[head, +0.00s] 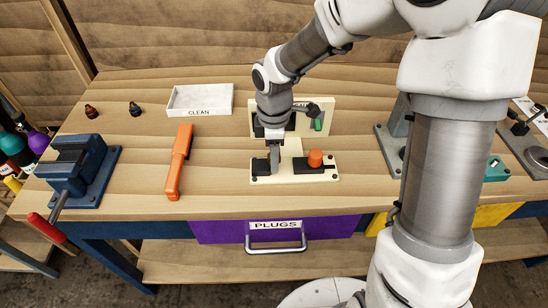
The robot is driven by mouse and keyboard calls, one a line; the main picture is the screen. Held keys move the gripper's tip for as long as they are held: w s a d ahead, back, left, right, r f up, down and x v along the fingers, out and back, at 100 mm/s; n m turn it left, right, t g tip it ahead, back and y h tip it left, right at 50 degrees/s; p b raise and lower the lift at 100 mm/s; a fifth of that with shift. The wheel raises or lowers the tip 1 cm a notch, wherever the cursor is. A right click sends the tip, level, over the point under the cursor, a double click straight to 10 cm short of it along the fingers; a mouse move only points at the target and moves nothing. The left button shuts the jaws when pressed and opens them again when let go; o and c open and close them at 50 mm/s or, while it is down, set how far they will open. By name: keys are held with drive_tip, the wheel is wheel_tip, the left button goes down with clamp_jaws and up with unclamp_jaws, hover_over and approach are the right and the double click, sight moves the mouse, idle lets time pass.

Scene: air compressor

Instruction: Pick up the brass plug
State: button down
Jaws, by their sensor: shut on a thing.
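I cannot make out a brass plug in the head view. My gripper (274,157) points down at the left part of a cream fixture (290,176) on the bench. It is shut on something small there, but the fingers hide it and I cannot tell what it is. An orange knob (315,158) stands on the fixture, just right of my gripper. A purple drawer (340,229) labelled PLUGS is shut below the bench front.
A white CLEAN tray (214,111), an orange tool (178,163) and two small dark fittings (91,111) (135,108) lie to the left. A blue vise (78,166) stands at the far left. A cream panel (326,104) is behind my gripper. Bare bench lies between the tool and fixture.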

wheel_tip(320, 180, up, 4)
drive_tip(key=shift+r+p, duration=0.1)
drive_tip(key=shift+p, duration=0.3)
drive_tip(key=s+d+r+p, duration=0.1)
drive_tip(key=s+d+r, duration=0.2)
drive_tip(key=d+r, duration=0.3)
drive_tip(key=d, duration=0.5)
drive_tip(key=shift+d+r+p, duration=0.15)
drive_tip(key=shift+p, duration=0.2)
drive_tip(key=shift+a, duration=0.2)
